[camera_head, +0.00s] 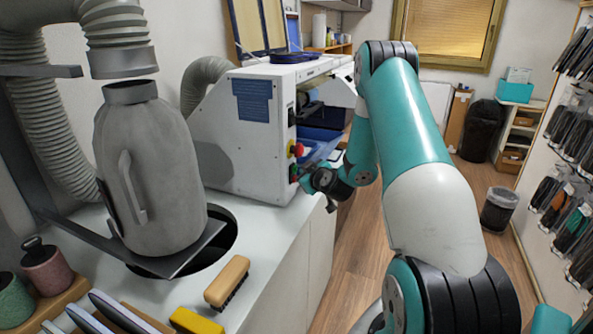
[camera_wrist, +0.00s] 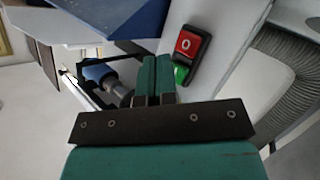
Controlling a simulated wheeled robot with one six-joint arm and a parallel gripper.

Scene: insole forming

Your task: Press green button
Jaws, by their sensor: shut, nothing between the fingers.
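The green button (camera_wrist: 181,73) shows in the wrist view, below a red button marked O (camera_wrist: 186,44) in a black housing on the white machine panel. My gripper (camera_wrist: 157,60) is shut and empty. Its fingertips appear just left of the green button in that view; I cannot tell whether they touch the panel. In the head view my gripper (camera_head: 302,178) is close to the side of the white machine (camera_head: 240,135), below a red knob (camera_head: 296,150). The green button cannot be told apart clearly from my fingertips there.
A grey dust hood (camera_head: 150,170) and hose stand left on the white counter (camera_head: 275,225). A brush (camera_head: 227,281) and a yellow block (camera_head: 196,321) lie at its front. A blue tray (camera_head: 318,140) juts from the machine near my gripper. The wooden floor right is open.

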